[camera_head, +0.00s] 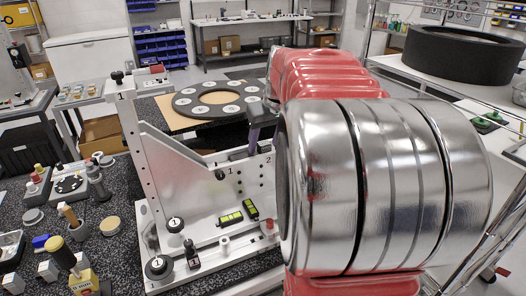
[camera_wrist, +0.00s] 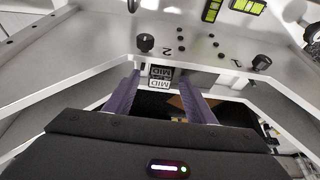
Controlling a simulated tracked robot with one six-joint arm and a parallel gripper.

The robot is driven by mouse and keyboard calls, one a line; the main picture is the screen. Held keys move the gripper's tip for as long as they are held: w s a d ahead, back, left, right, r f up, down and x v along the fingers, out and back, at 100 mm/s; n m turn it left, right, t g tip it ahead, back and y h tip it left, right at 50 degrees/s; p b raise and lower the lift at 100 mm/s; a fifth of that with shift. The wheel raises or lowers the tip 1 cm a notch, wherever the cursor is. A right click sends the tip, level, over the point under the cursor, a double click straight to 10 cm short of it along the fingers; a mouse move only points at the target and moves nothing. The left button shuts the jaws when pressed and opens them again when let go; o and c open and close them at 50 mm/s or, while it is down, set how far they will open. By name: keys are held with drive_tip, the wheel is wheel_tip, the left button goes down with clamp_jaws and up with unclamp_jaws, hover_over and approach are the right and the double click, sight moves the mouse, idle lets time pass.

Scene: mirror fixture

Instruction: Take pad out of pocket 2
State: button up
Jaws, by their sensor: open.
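The light metal mirror fixture (camera_head: 190,165) stands on the bench left of my arm, with a tall post at its left. In the wrist view, a small dark pad with a white MID label (camera_wrist: 160,72) shows at the fixture's edge near the printed 2 (camera_wrist: 167,50). My gripper (camera_wrist: 160,79) is open, its two purple fingers one on each side of the pad. I cannot tell whether they touch it. In the head view one purple finger (camera_head: 254,134) shows at the fixture's upper right edge; my arm hides the rest.
Black knobs (camera_head: 158,266) and two yellow-green level vials (camera_head: 231,219) sit on the fixture. A dark ring with white discs (camera_head: 212,99) lies behind it. Small tools and parts crowd the speckled bench at left. A large black ring (camera_head: 466,62) lies at right.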

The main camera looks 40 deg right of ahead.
sight(265, 145)
idle(0.4)
drive_tip(key=c, duration=1.1)
drive_tip(key=shift+r, duration=0.1)
wheel_tip(265, 145, up, 10)
drive_tip(key=shift+f, duration=0.1)
idle(0.6)
